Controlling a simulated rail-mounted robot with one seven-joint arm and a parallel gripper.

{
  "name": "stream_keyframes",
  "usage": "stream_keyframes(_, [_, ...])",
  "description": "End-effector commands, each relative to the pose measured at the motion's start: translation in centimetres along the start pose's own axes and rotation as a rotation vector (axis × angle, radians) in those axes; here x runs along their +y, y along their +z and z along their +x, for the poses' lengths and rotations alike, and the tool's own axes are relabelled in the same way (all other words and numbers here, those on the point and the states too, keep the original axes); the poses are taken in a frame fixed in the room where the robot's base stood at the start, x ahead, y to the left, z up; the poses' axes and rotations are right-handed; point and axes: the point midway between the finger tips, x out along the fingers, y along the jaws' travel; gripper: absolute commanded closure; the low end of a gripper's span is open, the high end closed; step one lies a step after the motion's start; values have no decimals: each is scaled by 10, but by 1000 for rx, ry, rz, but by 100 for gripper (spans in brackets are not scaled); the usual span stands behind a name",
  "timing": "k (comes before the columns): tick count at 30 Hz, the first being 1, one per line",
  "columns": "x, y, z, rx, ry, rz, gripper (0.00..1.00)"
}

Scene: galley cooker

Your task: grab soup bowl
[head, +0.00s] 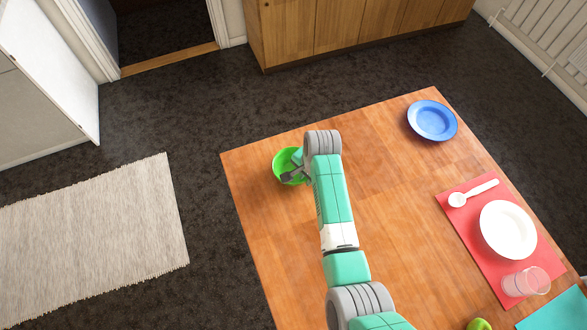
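A green bowl (281,160) sits near the far left corner of the wooden table. It is the only deep bowl I can make out. My arm reaches over the table and hides the bowl's right side. My gripper (287,177) is small and dark, at the bowl's near right part, overlapping its inside and rim in the head view. I cannot tell whether the fingers touch the bowl or whether they are open or shut.
A blue plate (433,120) is at the table's far right. A red mat (458,222) holds a white plate (508,230), a white spoon (474,192) and a clear glass (527,281). A teal mat (560,314) and a green object (479,324) are near the bottom. The table's left part is clear.

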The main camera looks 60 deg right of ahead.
Motion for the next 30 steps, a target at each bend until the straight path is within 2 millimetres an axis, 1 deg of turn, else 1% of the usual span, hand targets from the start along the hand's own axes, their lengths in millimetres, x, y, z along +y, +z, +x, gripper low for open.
stream_keyframes(1, [0,0,0,0,0,0,94])
stream_keyframes(2, [0,0,0,0,0,0,100])
stream_keyframes(11, [0,0,0,0,0,0,100])
stream_keyframes(14, [-1,0,-3,1,-1,0,100])
stream_keyframes(17, [-2,0,-12,1,-1,0,100])
stream_keyframes(22, [-8,0,-40,1,-2,0,100])
stream_keyframes(24, [7,-12,-41,1,0,5,100])
stream_keyframes(26, [16,-20,-43,1,1,4,100])
stream_keyframes(30, [44,-45,-52,1,1,5,100])
